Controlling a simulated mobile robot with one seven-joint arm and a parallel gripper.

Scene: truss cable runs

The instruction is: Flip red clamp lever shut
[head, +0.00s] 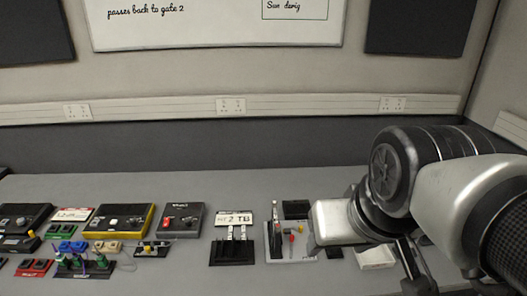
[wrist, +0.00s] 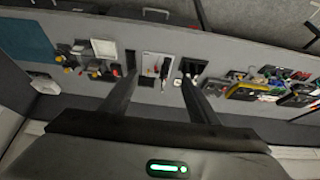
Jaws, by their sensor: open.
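The red clamp lever cannot be singled out for certain. A small red piece (head: 291,239) stands on a light grey plate (head: 305,253) right of the middle in the head view, beside a yellow-tipped piece and an upright silver part. Another red part (head: 170,222) sits on a dark box further left. In the wrist view my gripper (wrist: 160,88) is open and empty, its two dark fingers spread wide above the bench. Small boards and fixtures show beyond the fingertips, apart from them. The arm covers the right of the bench in the head view.
A black stand with silver levers (head: 231,254) is left of the grey plate, with a white label card (head: 233,218) behind it. A yellow-edged black box (head: 121,221) and several small coloured parts fill the left. The back of the bench is clear before the wall.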

